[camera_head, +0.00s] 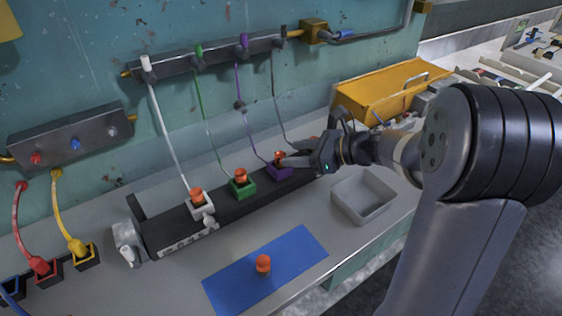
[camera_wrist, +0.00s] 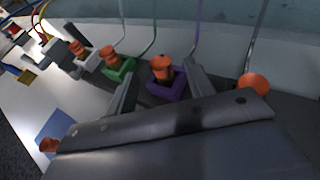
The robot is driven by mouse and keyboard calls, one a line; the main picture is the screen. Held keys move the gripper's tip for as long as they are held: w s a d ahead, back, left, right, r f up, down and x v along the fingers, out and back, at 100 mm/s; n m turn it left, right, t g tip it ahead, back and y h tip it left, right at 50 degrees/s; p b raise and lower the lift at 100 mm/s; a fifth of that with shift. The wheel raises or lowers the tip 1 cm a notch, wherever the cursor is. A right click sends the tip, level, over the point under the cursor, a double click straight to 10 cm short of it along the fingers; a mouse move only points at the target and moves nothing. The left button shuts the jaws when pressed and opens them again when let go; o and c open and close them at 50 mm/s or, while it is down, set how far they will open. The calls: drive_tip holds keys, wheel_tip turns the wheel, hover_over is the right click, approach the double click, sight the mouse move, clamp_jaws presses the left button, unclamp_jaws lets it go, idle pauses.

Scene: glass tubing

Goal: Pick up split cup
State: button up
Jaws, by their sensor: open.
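Several small orange cups stand in view. One cup (camera_head: 279,156) is in the purple holder (camera_head: 283,172) on the dark rail; it also shows in the wrist view (camera_wrist: 162,68). Others stand in the green holder (camera_head: 241,175) and the white holder (camera_head: 197,194), and one cup (camera_head: 263,264) is on the blue mat (camera_head: 232,287). Another orange round top (camera_wrist: 253,87) shows at the right in the wrist view. I cannot tell which cup is split. My gripper (camera_head: 291,163) is open at the purple holder, its fingers either side of that cup in the wrist view (camera_wrist: 160,80); contact is unclear.
Thin tubes run from a wall bar (camera_head: 215,53) down to the holders. A grey tray (camera_head: 362,196) stands right of the rail, and a yellow box (camera_head: 380,88) is behind. Red and yellow holders (camera_head: 86,256) are at the left. The bench front is mostly clear around the mat.

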sight(283, 155)
drive_tip(key=x, duration=0.5)
drive_tip(key=shift+f, duration=0.25)
drive_tip(key=c, duration=1)
